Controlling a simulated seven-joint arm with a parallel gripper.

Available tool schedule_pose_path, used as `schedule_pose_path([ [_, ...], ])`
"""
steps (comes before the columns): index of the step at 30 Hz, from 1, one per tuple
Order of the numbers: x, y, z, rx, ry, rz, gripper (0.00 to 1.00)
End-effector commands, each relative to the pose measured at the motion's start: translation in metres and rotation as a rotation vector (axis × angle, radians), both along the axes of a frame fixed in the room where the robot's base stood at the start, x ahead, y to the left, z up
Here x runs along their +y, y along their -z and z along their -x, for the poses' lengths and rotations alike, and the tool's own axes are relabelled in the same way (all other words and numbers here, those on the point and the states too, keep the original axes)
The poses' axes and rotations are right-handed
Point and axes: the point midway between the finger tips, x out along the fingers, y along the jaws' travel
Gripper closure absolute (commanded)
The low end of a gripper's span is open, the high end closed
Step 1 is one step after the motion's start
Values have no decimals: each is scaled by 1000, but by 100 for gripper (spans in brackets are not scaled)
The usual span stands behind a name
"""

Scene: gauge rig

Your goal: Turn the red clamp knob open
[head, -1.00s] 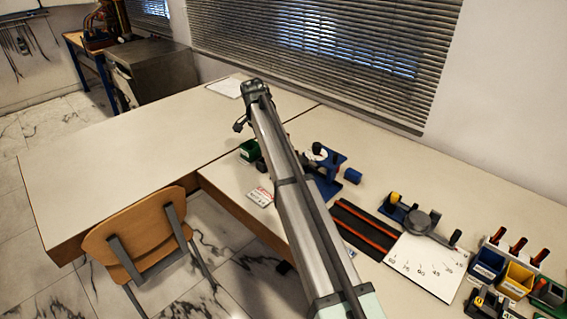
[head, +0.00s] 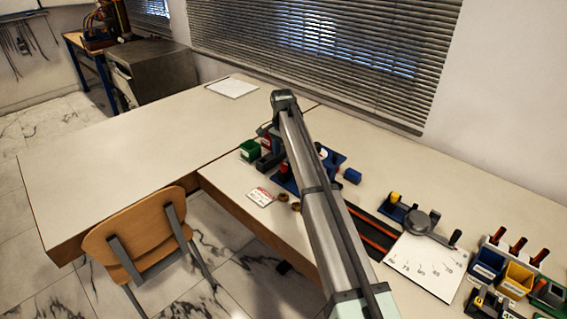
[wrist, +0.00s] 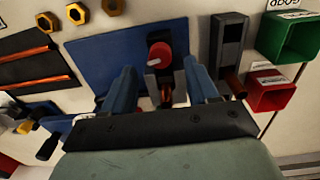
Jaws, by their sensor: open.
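The red clamp knob (wrist: 159,56) shows in the wrist view on a dark mount over a blue base plate (wrist: 90,52). My gripper (wrist: 159,72) is open, with one blue finger on each side of the knob. Gaps show between the knob and both fingers, and I see no contact. How far the fingertips are above or below the knob is hard to tell. In the head view the red knob (head: 285,169) stands on the blue plate (head: 284,183), just left of my arm. My arm hides part of the rig, and the fingers are not clear there.
A dark slotted block (wrist: 228,45), a green bin (wrist: 288,40) and a red bin (wrist: 271,92) stand close to the right in the wrist view. Several brass nuts (wrist: 77,13) lie beside the plate. A dial gauge board (head: 425,265) lies farther right; the left table (head: 130,150) is mostly clear.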

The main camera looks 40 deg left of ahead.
Motion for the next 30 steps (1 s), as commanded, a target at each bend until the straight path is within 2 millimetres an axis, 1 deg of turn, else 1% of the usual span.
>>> schedule_pose_path([
  [1, -1, 9, 0, 0, 0, 1, 41],
  [3, -1, 19, 0, 0, 0, 0, 41],
  [6, -1, 31, 0, 0, 0, 1, 41],
  [9, -1, 39, 0, -1, 0, 0, 41],
  [15, -1, 45, 0, -1, 0, -1, 41],
  [22, -1, 46, 0, -1, 0, -1, 41],
  [23, -1, 46, 0, -1, 0, -1, 42],
  [30, -1, 46, 0, -1, 0, -1, 65],
])
